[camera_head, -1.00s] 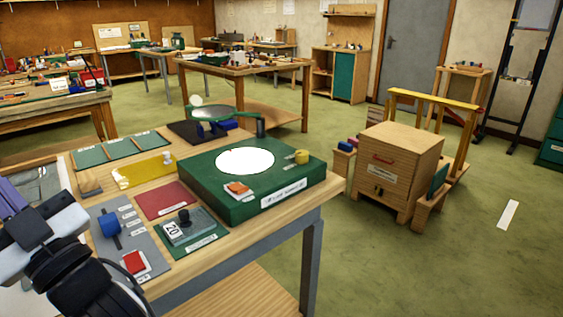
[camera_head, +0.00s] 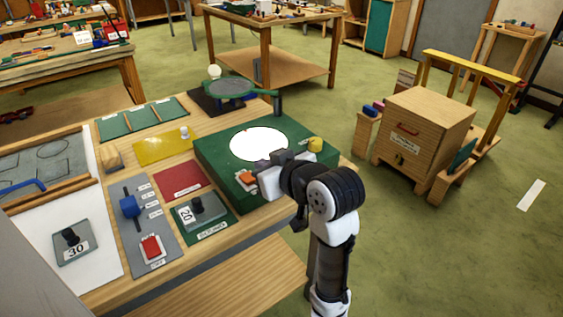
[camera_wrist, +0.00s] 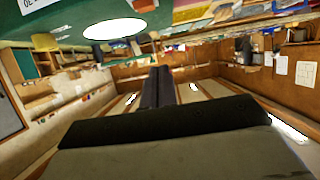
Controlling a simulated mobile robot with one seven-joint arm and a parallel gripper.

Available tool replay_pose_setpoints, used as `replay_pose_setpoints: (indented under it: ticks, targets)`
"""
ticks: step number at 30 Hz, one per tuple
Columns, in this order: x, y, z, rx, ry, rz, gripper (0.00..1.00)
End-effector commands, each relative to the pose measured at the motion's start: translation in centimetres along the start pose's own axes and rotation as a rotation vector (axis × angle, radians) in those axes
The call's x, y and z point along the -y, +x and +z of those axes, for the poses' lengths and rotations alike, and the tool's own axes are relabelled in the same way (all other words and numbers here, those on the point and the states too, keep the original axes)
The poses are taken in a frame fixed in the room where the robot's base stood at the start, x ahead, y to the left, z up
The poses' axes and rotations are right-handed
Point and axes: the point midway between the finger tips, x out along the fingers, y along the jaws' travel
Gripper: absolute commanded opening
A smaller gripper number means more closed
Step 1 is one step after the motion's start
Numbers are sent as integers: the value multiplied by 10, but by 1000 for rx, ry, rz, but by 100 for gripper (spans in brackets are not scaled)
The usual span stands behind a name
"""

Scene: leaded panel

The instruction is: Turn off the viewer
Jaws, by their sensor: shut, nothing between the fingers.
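The viewer is a green box (camera_head: 215,150) on the workbench with a bright white disc (camera_head: 258,144) on top. The disc is lit white and also shows in the wrist view (camera_wrist: 115,28). An orange-red switch (camera_head: 246,178) sits on the box's near left part, and a yellow knob (camera_head: 315,144) on its right. My gripper (camera_head: 264,164) is over the near side of the box, close beside the switch and hiding part of the top and the front label. In the wrist view my gripper (camera_wrist: 158,80) shows its fingers together and empty. I cannot tell whether it touches anything.
Left of the viewer are a grey panel with a blue slider (camera_head: 130,206) and a red switch (camera_head: 151,246), and a block marked 20 (camera_head: 203,209). A magnifier (camera_head: 230,88) stands behind. A wooden cabinet (camera_head: 420,130) stands on the floor to the right.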

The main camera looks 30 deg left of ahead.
Motion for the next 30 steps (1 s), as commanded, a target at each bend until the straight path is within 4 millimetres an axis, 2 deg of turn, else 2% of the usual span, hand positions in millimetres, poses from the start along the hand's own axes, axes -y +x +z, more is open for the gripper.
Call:
replay_pose_setpoints:
  ticks: [5,17,23,30]
  targets:
    - [-2,-5,6,44,4,-10,0]
    - [-2,-1,6,46,5,-11,0]
    - [-1,25,7,49,6,-15,0]
    - [0,77,8,49,6,-15,0]
